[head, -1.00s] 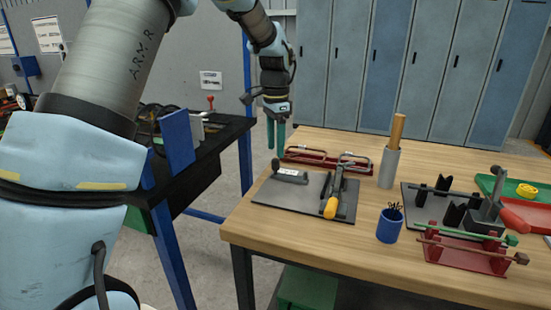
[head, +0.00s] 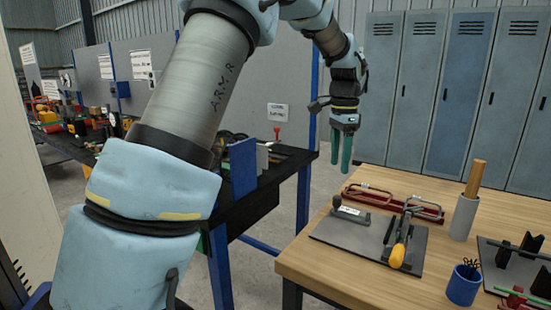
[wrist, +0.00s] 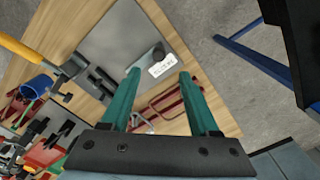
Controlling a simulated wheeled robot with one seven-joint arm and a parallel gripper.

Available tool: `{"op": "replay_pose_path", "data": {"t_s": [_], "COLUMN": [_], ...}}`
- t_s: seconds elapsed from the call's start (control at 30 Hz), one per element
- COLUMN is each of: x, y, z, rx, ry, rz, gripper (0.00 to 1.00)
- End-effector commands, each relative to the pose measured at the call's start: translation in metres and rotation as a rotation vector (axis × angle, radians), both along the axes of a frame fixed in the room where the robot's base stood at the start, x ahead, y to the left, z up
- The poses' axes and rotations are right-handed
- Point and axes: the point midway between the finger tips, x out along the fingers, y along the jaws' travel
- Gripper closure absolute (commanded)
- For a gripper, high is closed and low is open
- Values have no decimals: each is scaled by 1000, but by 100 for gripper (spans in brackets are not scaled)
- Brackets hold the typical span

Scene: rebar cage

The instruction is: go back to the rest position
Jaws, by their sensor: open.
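My gripper (head: 341,153) has two green fingers and hangs pointing down past the back left edge of the wooden workbench (head: 345,277). Its fingers stand apart with nothing between them. In the wrist view my gripper (wrist: 160,80) also shows open and empty, with the grey mat (wrist: 118,42) and the bench beyond its fingertips. The gripper touches nothing that I can see.
The grey mat (head: 330,233) bears a labelled dark tool (head: 352,215) and a yellow-handled tool (head: 398,255). A black table (head: 270,190) is at left, lockers (head: 425,90) behind.

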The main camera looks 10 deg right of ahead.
Motion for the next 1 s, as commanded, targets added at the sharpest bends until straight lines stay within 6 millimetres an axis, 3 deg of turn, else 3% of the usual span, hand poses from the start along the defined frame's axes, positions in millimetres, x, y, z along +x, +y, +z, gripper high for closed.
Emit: {"op": "replay_pose_path", "data": {"t_s": [0.13, 0.27, 0.4, 0.5, 0.6, 0.8, 1.0], "x": [8, 3, -24, -55, -85, -119, -123], "y": [53, 136, 226, 277, 312, 343, 345], "z": [-10, -29, -53, -70, -83, -96, -97], "rx": [-9, -27, -55, -75, -92, -111, -113], "ry": [-12, -32, -59, -73, -86, -100, -101], "rz": [176, 467, 815, 1040, 1220, 1403, 1421], "gripper": [39, 39, 39, 39, 39, 39, 39]}}
